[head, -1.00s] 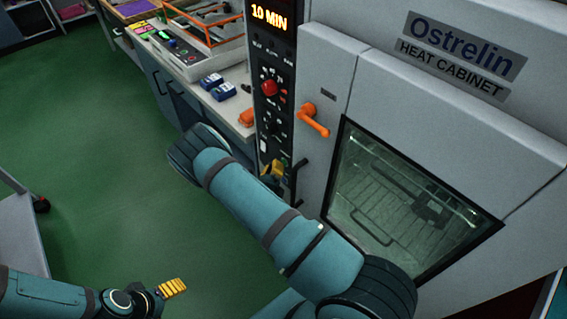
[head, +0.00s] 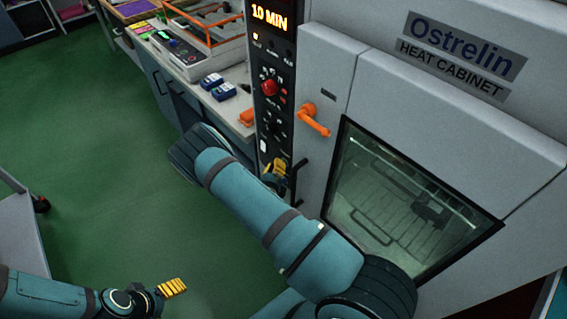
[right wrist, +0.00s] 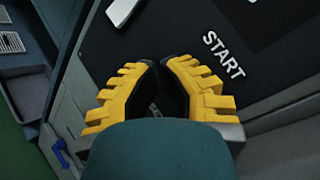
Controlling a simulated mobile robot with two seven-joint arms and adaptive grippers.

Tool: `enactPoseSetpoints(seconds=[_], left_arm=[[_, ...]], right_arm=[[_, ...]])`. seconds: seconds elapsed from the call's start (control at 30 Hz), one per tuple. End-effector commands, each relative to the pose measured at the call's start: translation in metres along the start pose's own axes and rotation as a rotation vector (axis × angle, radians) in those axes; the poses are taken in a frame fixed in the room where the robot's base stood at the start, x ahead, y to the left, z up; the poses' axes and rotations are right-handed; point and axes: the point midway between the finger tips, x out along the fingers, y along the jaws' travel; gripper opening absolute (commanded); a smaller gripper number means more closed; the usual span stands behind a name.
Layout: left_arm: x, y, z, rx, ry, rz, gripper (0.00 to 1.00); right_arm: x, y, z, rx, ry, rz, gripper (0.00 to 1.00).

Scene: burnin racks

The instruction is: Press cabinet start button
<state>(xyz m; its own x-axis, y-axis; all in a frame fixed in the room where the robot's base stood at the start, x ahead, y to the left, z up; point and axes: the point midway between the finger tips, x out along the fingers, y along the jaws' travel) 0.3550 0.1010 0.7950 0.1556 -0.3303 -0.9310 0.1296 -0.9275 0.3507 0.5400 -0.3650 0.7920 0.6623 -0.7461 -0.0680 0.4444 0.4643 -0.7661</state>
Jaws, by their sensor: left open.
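The heat cabinet (head: 440,95) stands at the right, with a dark control panel (head: 270,60) along its left side. My right gripper (right wrist: 159,62) is at the lower part of this panel. Its yellow fingers have their tips close together, with nothing seen between them. The word START (right wrist: 223,55) is printed just right of the tips in the right wrist view. I cannot make out the start button; the fingers may hide it. My left gripper (head: 173,288) is open and empty over the floor at lower left.
An orange door handle (head: 313,120) and a dark bar handle (head: 297,178) are beside the panel. A red knob (head: 269,88) is higher on it. A bench (head: 230,105) with blue items stands to the left.

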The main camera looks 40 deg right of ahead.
Motion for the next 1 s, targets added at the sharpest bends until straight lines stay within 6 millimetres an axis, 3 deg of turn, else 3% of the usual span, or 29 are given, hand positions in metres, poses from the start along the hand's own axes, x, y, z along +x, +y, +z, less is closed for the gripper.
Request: enactPoseSetpoints(seconds=[1.0], left_arm=[[-0.001,0.001,0.000,0.000,0.000,0.000,0.73]], right_arm=[[-0.015,0.008,0.007,0.000,0.001,0.000,0.00]])
